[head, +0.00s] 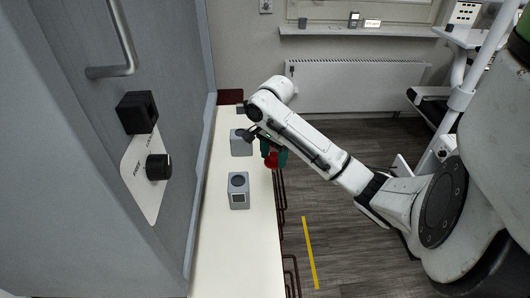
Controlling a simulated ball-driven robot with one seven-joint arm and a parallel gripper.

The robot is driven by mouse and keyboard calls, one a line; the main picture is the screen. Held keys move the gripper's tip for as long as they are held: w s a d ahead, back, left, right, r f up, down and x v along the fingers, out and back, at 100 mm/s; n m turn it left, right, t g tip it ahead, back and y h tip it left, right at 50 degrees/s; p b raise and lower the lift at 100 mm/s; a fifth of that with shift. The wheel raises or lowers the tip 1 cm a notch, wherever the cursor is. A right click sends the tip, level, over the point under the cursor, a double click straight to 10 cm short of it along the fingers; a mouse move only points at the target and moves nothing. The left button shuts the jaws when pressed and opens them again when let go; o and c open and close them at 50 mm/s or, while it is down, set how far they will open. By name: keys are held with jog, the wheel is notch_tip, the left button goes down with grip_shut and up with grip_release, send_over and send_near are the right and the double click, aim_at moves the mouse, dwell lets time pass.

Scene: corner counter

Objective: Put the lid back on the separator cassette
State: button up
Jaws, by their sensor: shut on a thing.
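My gripper (274,157) has teal fingers and is shut on a small red piece, the lid (271,162) as far as I can tell. It holds the piece at the right edge of the white counter, close to the farther grey box. A grey box (238,201) with a round dark opening on top and a pale square on its front stands nearer on the counter. A second grey box (238,148) stands farther back, partly hidden by my gripper. I cannot tell which box is the separator cassette.
The white counter (235,250) is clear in front of the nearer box. A grey panel with a black knob (158,167) and a handle (120,45) rises on the left. Dark red rails (281,205) run along the counter's right side. A radiator (355,85) is at the back.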

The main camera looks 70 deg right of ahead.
jog(key=s+a+r, duration=0.1)
jog(key=s+r, duration=0.1)
jog(key=s, duration=0.2)
jog(key=w+a+r+n+b, duration=0.1)
jog(key=w+a+n+b, duration=0.1)
jog(key=n, duration=0.5)
jog(key=w+a+r+n+b, duration=0.1)
jog(key=w+a+n+b, duration=0.1)
jog(key=w+n, duration=0.3)
jog(key=w+a+r+n+b, duration=0.1)
jog(key=w+n+b, duration=0.3)
jog(key=n, duration=0.5)
jog(key=shift+a, duration=0.8)
jog(key=w+a+n+b, duration=0.1)
jog(key=n, duration=0.2)
jog(key=b, duration=0.5)
send_over(238, 180)
notch_tip(238, 180, down, 4)
jog(key=shift+r, duration=0.1)
jog(key=shift+f, duration=0.95)
jog(key=shift+p, duration=0.35)
jog(key=shift+f+p, duration=0.15)
jog(key=shift+p, duration=0.3)
